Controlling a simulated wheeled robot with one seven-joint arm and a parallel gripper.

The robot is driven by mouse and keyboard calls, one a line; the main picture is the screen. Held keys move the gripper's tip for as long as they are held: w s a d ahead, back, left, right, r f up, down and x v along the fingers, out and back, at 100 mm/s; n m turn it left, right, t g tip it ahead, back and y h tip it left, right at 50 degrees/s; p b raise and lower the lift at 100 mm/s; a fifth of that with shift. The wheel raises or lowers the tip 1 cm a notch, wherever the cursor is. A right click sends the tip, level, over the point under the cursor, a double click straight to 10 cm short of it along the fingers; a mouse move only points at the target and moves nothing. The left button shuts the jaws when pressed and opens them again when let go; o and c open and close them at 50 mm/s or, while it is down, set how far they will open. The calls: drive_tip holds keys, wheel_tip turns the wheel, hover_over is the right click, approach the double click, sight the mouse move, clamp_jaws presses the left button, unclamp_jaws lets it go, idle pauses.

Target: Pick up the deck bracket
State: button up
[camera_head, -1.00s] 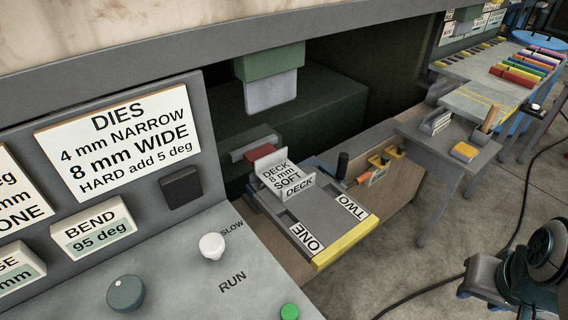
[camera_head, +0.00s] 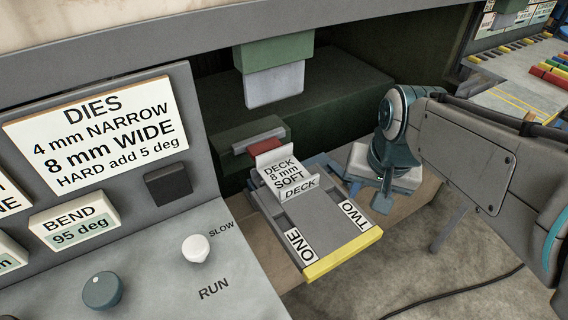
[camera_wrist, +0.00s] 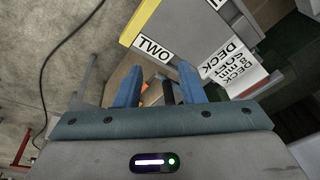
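The deck bracket (camera_head: 284,176) is a light, channel-shaped piece with upturned edges, labelled DECK 8 mm SOFT. It sits on the grey sliding bed at the mouth of the press, behind the strips marked ONE and TWO. It also shows in the wrist view (camera_wrist: 236,66), to the right of my fingers. My gripper (camera_head: 383,200) hangs to the right of the bed, apart from the bracket. In the wrist view its two blue fingers (camera_wrist: 157,85) are spread, with nothing held between them.
The grey bed (camera_head: 325,224) has a yellow front edge. A green press head with a pale punch (camera_head: 274,88) hangs above and behind the bracket. A control panel with a white knob (camera_head: 195,248) stands at the left. A table with coloured bars (camera_head: 550,72) is at the far right.

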drive_tip(key=w+a+m+g, duration=0.2)
drive_tip(key=w+a+m, duration=0.25)
drive_tip(key=w, duration=0.35)
drive_tip(key=m, duration=0.4)
hover_over(300, 182)
drive_tip(key=shift+g, duration=0.3)
drive_tip(key=f, duration=0.9)
drive_tip(key=shift+d+f, duration=0.35)
drive_tip(key=shift+d, duration=0.05)
drive_tip(key=shift+a+f+p, duration=0.2)
drive_tip(key=shift+f+p, duration=0.05)
drive_tip(key=shift+f, duration=1.1)
drive_tip(key=shift+a+f+p, duration=0.15)
drive_tip(key=shift+f+p, duration=0.05)
drive_tip(key=shift+f, duration=1.15)
drive_tip(key=shift+w+r, duration=0.1)
clamp_jaws()
